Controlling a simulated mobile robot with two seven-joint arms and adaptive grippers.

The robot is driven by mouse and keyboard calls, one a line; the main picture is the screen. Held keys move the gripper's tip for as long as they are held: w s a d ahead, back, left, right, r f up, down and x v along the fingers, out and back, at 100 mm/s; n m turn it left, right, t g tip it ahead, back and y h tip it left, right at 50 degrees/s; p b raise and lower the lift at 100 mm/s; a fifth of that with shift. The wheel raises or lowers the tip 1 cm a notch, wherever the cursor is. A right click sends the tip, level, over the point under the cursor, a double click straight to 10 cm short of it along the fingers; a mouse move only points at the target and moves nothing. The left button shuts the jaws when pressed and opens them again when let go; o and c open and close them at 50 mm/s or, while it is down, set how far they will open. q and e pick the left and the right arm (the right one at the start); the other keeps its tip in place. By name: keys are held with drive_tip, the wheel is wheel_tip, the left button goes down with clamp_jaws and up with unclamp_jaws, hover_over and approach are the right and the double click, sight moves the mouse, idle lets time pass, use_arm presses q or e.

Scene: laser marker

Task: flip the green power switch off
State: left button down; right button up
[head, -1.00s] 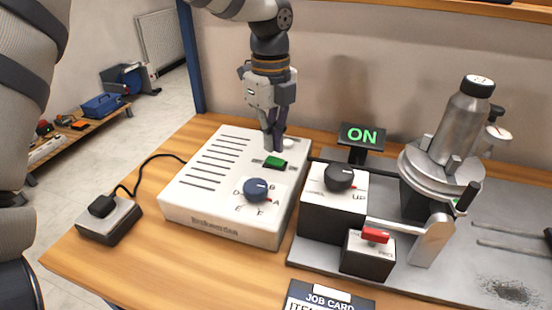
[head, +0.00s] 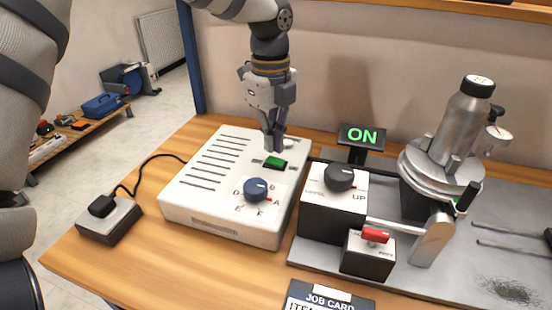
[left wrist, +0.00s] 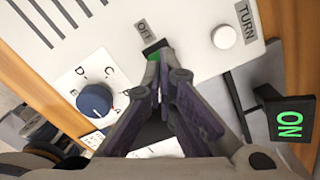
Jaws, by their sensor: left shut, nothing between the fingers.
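The green power switch (head: 275,162) sits on top of the white control box (head: 190,215), behind the blue dial (head: 256,190). My left gripper (head: 274,149) is shut and empty, pointing down with its tips at the far edge of the switch. In the left wrist view the shut fingertips (left wrist: 157,66) cover most of the switch, and only a sliver of green (left wrist: 153,55) shows. I cannot tell whether the tips touch it. A small display (head: 362,136) reads ON in green. My right gripper is not in view.
A black-knobbed box (head: 335,205), a red-switch box (head: 368,255) and a metal fixture (head: 440,170) stand close on the right. A cabled block (head: 109,220) lies at left. A white button (left wrist: 226,36) is near the switch.

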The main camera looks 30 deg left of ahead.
sight(272, 159)
use_arm(q)
drive_tip(key=shift+s+f, duration=0.1)
drive_tip(key=shift+f, duration=1.25)
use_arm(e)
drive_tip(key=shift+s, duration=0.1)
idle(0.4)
use_arm(q)
wheel_tip(272, 159, up, 5)
drive_tip(key=shift+r+p, duration=0.1)
drive_tip(key=shift+p, duration=0.3)
drive_tip(key=shift+r, duration=0.95)
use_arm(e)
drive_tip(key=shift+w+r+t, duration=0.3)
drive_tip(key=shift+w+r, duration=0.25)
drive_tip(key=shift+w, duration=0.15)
use_arm(q)
drive_tip(key=shift+f, duration=0.1)
